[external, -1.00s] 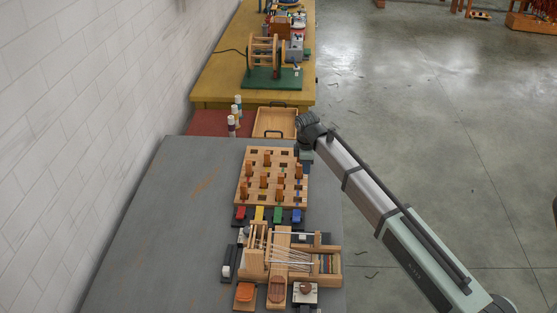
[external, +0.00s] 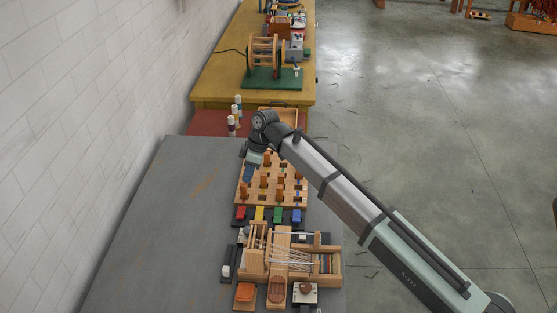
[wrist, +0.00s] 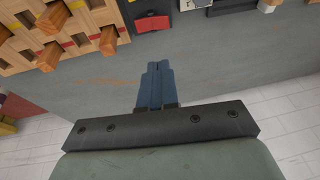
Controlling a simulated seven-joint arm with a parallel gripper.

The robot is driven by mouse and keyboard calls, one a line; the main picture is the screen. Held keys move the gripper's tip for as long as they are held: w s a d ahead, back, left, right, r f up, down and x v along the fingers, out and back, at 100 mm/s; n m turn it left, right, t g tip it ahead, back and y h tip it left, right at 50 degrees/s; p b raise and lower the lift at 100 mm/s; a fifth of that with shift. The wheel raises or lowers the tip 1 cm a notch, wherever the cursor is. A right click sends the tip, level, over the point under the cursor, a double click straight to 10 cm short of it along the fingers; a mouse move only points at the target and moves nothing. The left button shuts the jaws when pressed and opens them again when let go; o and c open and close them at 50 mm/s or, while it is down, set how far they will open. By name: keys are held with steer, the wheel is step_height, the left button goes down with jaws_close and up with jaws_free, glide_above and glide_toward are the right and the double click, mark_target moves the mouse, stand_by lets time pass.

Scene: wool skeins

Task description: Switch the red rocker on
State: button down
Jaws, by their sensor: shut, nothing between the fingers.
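The red rocker (external: 240,213) is the leftmost of a row of coloured rockers on the grey table, just in front of the wooden peg board. In the wrist view the red rocker (wrist: 154,24) shows at the top middle, ahead of my fingertips and apart from them. My gripper (external: 247,176) is over the left edge of the peg board, behind the red rocker. In the wrist view its blue fingers (wrist: 157,66) are together and empty. The fine tilt of the rocker is too small to tell.
The yellow (external: 259,213), green (external: 277,215) and blue (external: 296,216) rockers stand to the right of the red one. The peg board (external: 301,197) has several upright pegs. A small wooden loom (external: 328,250) stands in front. The table's left side is clear.

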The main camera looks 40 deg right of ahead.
glide_toward(239, 216)
steer(key=x, duration=0.5)
steer(key=shift+w, duration=0.35)
steer(key=shift+s+a+f, duration=0.1)
steer(key=shift+a+f, duration=0.1)
steer(key=shift+f, duration=0.4)
steer(key=shift+s+f, duration=0.1)
